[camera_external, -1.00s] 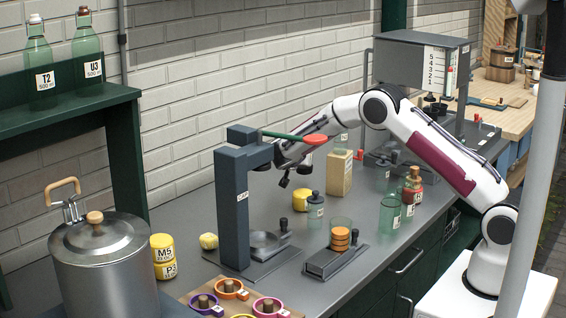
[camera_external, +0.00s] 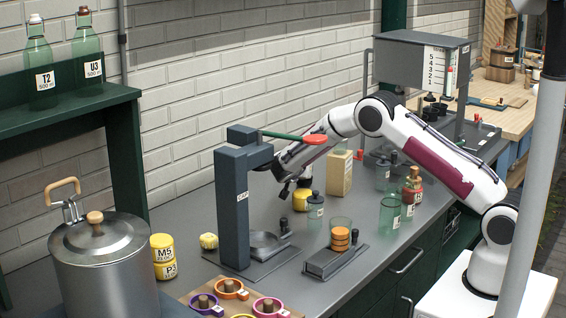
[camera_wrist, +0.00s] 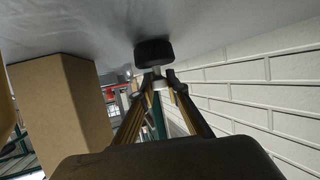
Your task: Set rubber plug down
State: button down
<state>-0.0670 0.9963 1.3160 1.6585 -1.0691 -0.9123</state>
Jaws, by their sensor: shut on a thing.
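The rubber plug (camera_wrist: 154,52) is a short black cylinder at the fingertips of my gripper (camera_wrist: 158,77) in the wrist view. The fingers are shut on it. The grey countertop fills the top of that view, close to the plug; I cannot tell whether they touch. In the external view my gripper (camera_external: 289,181) points down over the back of the counter, behind the press arm. A small dark shape shows at its tip, too small to make out as the plug.
A tan box (camera_wrist: 65,115) stands left of the plug in the wrist view, with the brick wall (camera_wrist: 255,85) on the right.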

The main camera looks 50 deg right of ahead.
jog(key=shift+f, duration=0.1)
jog(key=c, duration=2)
grip_release()
jog(key=shift+o, duration=0.2)
jog(key=shift+r, duration=0.25)
jog(key=shift+v, duration=3.75)
jog(key=shift+r, duration=0.1)
